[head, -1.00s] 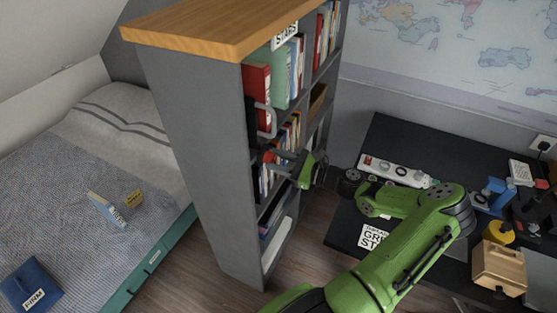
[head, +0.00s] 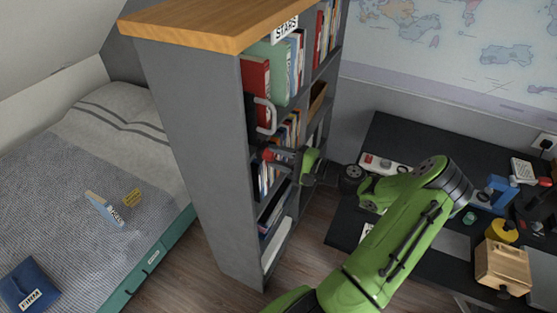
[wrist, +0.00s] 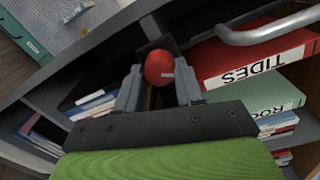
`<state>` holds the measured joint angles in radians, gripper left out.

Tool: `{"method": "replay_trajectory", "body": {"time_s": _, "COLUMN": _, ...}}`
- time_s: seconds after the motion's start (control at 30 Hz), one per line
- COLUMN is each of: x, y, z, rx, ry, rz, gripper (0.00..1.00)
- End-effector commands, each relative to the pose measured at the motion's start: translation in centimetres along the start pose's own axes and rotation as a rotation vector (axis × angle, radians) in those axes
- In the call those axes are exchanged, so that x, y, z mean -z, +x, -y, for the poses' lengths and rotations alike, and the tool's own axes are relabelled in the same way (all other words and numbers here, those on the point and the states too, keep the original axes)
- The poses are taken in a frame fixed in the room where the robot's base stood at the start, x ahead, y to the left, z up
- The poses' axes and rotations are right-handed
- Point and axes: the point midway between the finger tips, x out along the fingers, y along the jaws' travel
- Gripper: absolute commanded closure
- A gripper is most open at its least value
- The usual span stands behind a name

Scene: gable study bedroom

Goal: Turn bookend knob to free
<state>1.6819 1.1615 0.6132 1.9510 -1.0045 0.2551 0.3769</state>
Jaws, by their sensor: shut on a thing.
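The bookend knob (wrist: 159,67) is a red ball held between the two fingers of my gripper (wrist: 160,80) in the wrist view. It sits at the near end of a bookshelf level, on a dark plate partly hidden by the fingers. In the head view the red knob (head: 268,155) shows at the tips of my gripper (head: 276,156), which reaches into the bookcase (head: 200,140) from the right. My gripper is shut on the knob. The knob's turn position cannot be read.
A red book marked TIDES (wrist: 255,60) and a green book (wrist: 265,110) lie close by in the wrist view. A pale curved handle (head: 266,117) sticks out just above the knob. The black desk (head: 400,140) is at right, the bed (head: 70,190) at left.

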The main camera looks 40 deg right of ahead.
Motion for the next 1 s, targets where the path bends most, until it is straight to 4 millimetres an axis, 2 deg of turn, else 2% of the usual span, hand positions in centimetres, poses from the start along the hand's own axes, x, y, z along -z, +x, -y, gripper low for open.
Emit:
{"method": "replay_trajectory", "body": {"time_s": 0.2, "x": 0.04, "y": 0.00, "z": -0.32, "rx": -0.004, "ry": -0.194, "rz": -0.006, "gripper": 0.94}}
{"method": "replay_trajectory", "body": {"time_s": 0.5, "x": 0.01, "y": -0.01, "z": -0.24, "rx": -0.004, "ry": -0.392, "rz": -0.013, "gripper": 0.94}}
{"method": "replay_trajectory", "body": {"time_s": 1.0, "x": -0.04, "y": -0.03, "z": -0.09, "rx": -0.006, "ry": -0.502, "rz": -0.017, "gripper": 0.94}}
